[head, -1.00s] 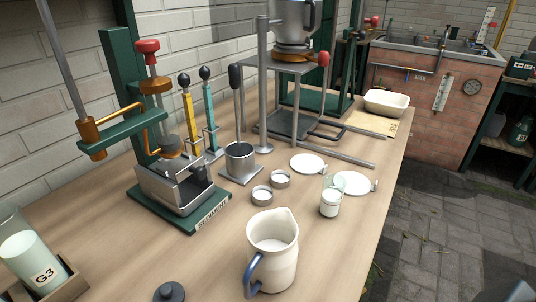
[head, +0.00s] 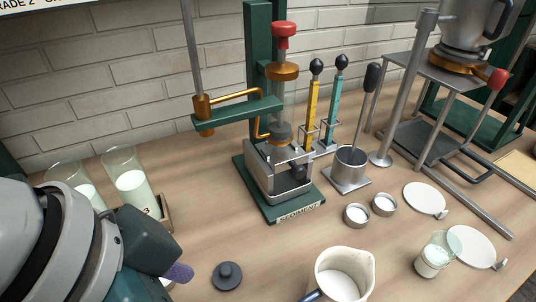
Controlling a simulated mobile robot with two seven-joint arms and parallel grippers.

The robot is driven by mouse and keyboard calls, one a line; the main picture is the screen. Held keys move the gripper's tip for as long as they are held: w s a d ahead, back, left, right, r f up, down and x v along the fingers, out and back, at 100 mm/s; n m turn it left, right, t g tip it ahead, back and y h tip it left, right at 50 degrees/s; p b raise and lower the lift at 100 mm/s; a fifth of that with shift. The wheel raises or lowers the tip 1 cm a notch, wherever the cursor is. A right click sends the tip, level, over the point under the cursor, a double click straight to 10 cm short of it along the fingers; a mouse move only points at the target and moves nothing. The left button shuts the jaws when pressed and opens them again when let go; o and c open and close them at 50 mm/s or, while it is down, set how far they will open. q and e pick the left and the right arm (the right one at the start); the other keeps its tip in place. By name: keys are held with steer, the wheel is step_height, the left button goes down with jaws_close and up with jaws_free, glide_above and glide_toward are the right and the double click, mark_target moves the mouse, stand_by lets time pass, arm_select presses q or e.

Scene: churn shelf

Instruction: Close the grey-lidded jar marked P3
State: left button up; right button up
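A dark grey knobbed lid (head: 227,276) lies flat on the bench at the lower middle in the head view. No marking P3 can be read. A small pale piece of something (head: 166,283) shows just below the fingertip, mostly hidden. My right gripper is not in view.
Tall glass jars of pale liquid (head: 132,187) stand in a wooden rack (head: 166,212) behind my arm. A white pitcher (head: 343,275) stands right of the lid. The green sediment press (head: 276,213), small tins (head: 357,215), white discs (head: 424,198) and a small glass (head: 435,258) occupy the bench.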

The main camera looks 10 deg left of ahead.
arm_select(q)
steer(key=w+d+f+m+g+b, duration=0.2)
steer(key=w+d+f+m+b, duration=0.1)
steer(key=w+f+m+b, duration=0.25)
steer(key=w+a+m+y+b, duration=0.1)
steer(key=w+a+m+b, duration=0.1)
steer(key=w+a+m+g+y+b, duration=0.1)
steer(key=w+a+y+b, duration=0.1)
steer(key=b, duration=0.1)
steer(key=shift+w+a+r+m, duration=0.1)
steer(key=shift+a+r+m, duration=0.1)
steer(key=shift+a+m, duration=0.2)
steer(key=b, duration=0.1)
glide_above(226, 271)
steer(key=shift+f, duration=2.4)
